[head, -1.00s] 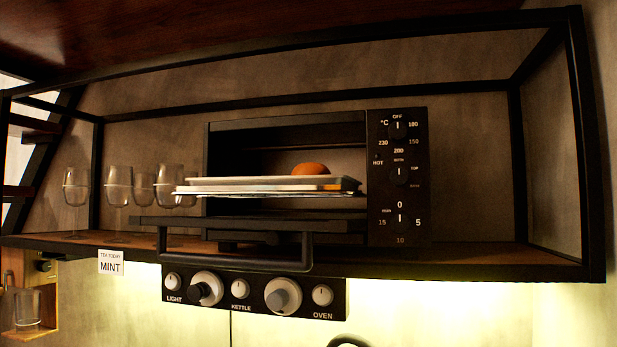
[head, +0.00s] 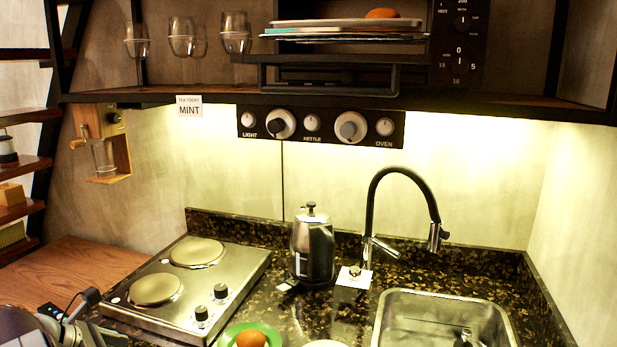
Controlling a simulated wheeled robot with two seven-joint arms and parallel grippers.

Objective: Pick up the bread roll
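A rounded orange-brown bread roll (head: 382,13) sits on a stack of flat trays (head: 345,26) in the open toaster oven on the upper shelf. A similar round brown item (head: 250,339) lies on a green plate (head: 228,336) at the bottom edge, partly cut off; I cannot tell if it is also a roll. Part of my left arm with its gripper (head: 78,304) shows at the lower left, far from both items. Its fingers are too unclear to tell open from shut. My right gripper is not in view.
The oven door (head: 330,75) hangs open below the trays. Below are a two-plate hob (head: 235,268), a kettle (head: 313,248), a tap (head: 375,195) and a sink (head: 440,305) in the dark counter (head: 345,308).

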